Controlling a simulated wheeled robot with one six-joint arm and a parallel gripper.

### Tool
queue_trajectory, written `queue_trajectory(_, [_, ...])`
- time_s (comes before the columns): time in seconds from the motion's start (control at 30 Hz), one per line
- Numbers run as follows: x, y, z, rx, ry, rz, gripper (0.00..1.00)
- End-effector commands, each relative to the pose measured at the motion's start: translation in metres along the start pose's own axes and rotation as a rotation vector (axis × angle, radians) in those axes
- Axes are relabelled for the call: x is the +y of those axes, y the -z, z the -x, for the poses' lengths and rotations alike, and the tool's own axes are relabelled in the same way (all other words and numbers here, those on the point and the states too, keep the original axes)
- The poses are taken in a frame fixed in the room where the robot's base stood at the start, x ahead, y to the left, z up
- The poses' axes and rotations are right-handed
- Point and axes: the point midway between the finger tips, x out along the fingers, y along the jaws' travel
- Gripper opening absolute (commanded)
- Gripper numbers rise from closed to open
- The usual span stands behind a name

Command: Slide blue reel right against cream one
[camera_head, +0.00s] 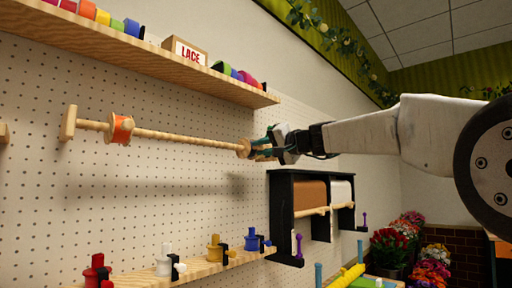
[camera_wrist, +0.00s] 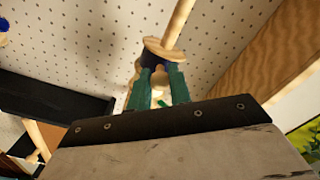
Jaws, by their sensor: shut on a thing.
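A wooden rod (camera_head: 185,138) runs along the pegboard wall. An orange reel with pale wooden flanges (camera_head: 120,128) sits near its left end. My gripper (camera_head: 264,146), with teal fingers, is shut on a reel at the rod's right end; its wooden flange (camera_head: 243,148) shows just left of the fingers. In the wrist view the flange (camera_wrist: 165,50) stands beyond the fingertips (camera_wrist: 160,75), with the rod passing through it. A dark blue patch shows between the fingers, but they hide most of the reel. I cannot make out a cream reel on the rod.
An upper shelf (camera_head: 150,62) holds coloured rolls and a LACE box (camera_head: 184,50). A lower shelf (camera_head: 200,268) carries red, white, yellow and blue items. A black rack with brown and white paper rolls (camera_head: 311,192) stands below my gripper. Flowers (camera_head: 392,248) are at right.

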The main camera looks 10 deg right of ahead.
Motion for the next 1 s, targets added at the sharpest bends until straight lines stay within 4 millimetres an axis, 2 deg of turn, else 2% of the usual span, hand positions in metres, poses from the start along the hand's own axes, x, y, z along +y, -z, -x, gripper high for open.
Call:
queue_trajectory(0.2, [0.001,0.002,0.001,0.005,-0.002,0.000,0.00])
queue_trajectory(0.23, [0.001,0.002,0.001,0.005,-0.002,0.000,0.25])
queue_trajectory(0.3, [0.001,0.002,0.001,0.005,-0.002,0.000,0.42])
queue_trajectory(0.57, [0.000,0.001,0.001,0.003,-0.001,0.000,0.42])
queue_trajectory(0.67, [0.000,0.001,0.007,0.004,-0.001,0.000,0.42])
queue_trajectory(1.0, [0.000,0.001,0.061,0.005,-0.003,0.000,0.42])
